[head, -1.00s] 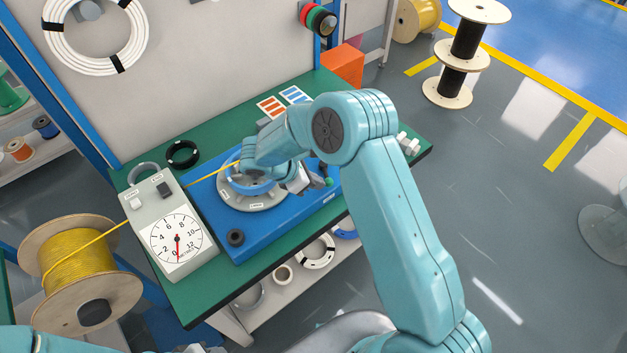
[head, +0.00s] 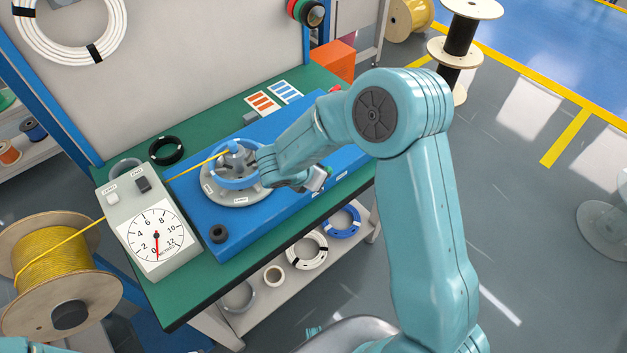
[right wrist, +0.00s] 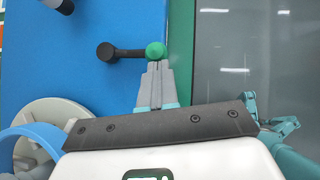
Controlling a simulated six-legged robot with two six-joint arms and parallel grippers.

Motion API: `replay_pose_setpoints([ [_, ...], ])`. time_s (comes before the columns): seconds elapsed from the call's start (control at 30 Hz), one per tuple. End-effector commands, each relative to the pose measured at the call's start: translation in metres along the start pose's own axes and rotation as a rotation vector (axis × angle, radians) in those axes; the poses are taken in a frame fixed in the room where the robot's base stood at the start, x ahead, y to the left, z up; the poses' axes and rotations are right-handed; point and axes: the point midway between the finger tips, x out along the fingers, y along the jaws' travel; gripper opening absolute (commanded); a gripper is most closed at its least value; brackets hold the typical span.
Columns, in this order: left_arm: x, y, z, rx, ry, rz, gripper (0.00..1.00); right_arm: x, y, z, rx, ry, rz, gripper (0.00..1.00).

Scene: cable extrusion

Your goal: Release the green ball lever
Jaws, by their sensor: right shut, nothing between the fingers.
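The green ball (right wrist: 155,50) is on the end of a short black lever (right wrist: 128,53), which points right from its black pivot on the blue base plate (right wrist: 70,85) in the right wrist view. My right gripper (right wrist: 153,64) is shut and empty. Its fingertips are right at the lower side of the ball; I cannot tell if they touch it. In the head view my right gripper (head: 318,180) is low over the front edge of the blue base, right of the round grey disc (head: 215,190); the lever is mostly hidden there. My left gripper is out of view.
A blue ring (head: 222,182) lies on the disc, with yellow cable leading to it. A grey meter box (head: 150,225) and a yellow cable spool (head: 55,265) stand left. A black knob (head: 218,233) is on the base. The green bench top (head: 215,285) is clear in front.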

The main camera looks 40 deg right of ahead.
Motion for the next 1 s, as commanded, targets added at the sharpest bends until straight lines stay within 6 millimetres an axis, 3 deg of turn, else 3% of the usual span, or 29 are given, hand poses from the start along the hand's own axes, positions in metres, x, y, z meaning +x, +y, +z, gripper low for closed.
replay_pose_setpoints([
  [0.1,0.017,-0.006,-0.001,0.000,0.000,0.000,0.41,0.009,-0.006,0.003,-0.080,0.000,0.068,0.00],
  [0.4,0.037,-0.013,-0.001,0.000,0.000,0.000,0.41,0.019,-0.014,0.018,-0.266,0.000,0.221,0.00],
  [1.0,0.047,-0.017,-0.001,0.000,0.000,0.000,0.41,0.027,-0.018,0.033,-0.321,0.000,0.264,0.00],
])
